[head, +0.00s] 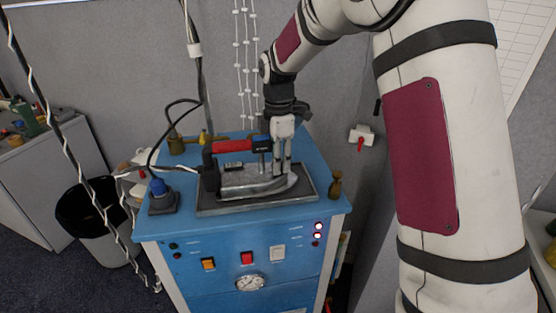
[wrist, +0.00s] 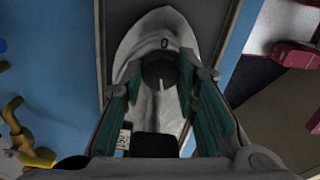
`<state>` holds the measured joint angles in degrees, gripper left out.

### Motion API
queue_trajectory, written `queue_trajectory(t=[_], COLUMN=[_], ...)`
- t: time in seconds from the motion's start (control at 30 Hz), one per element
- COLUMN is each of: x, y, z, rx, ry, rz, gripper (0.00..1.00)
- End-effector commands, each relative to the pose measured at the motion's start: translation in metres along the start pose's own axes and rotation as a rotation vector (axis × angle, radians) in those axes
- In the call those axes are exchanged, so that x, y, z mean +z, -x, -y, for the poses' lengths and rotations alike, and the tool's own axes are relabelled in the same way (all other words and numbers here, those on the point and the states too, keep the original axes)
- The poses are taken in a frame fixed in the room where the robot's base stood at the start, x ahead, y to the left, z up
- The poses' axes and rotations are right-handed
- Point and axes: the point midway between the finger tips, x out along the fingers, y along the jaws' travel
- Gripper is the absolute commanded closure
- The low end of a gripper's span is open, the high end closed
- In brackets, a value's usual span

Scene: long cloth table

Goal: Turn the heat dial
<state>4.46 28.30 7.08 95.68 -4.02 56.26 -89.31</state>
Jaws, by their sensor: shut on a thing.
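The iron (head: 255,187) lies flat on a dark rest plate (head: 215,208) on top of the blue cabinet. It has a grey metal body and a red and black handle (head: 232,146). In the wrist view, the iron's pointed nose (wrist: 168,28) is at the top, and the round dark heat dial (wrist: 160,70) with a light pointer line sits below a "0" mark. My gripper (wrist: 160,84) reaches down over the iron's front, its two green-padded fingers on either side of the dial and shut on it. In the head view, my gripper (head: 282,165) hides the dial.
Cables hang at left, above a black bin (head: 88,215).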

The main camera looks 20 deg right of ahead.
Motion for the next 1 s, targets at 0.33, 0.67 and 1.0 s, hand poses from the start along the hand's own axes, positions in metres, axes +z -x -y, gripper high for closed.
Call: queue_trajectory(t=[0.33, 0.67, 1.0], x=[0.0005, 0.0006, 0.0005], y=[0.0001, 0.0001, 0.0001], z=[0.0001, 0.0004, 0.0005], rx=[0.000, -0.001, -0.001], ry=[-0.209, -0.291, -0.294], rz=[0.001, 0.001, 0.001], gripper=[1.00, 1.00, 1.00])
